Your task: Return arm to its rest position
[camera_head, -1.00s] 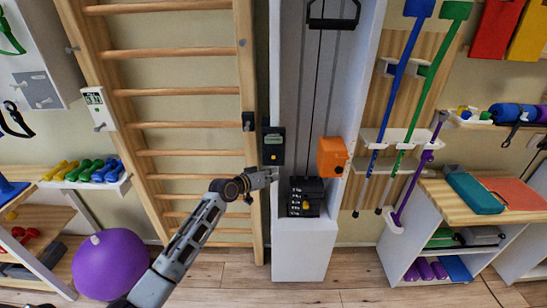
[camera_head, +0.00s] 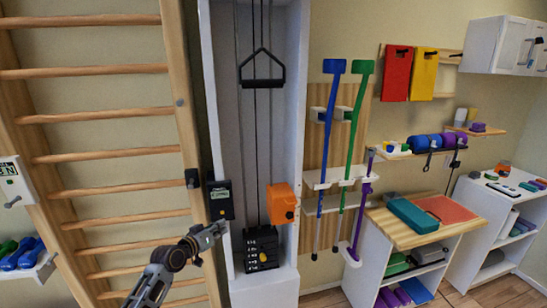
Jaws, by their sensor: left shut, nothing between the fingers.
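My left arm (camera_head: 160,275) comes in from the bottom left of the head view. My left gripper (camera_head: 220,229) is shut and empty. It appears just below the small black box with a green display (camera_head: 220,200) on the left side of the white cable column (camera_head: 216,110). Whether it touches the column or the box I cannot tell. My right arm and gripper are not in view.
Wooden wall bars (camera_head: 100,156) stand behind my arm. The column carries an orange box (camera_head: 282,203), a black weight stack (camera_head: 261,248) and a hanging handle (camera_head: 262,72).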

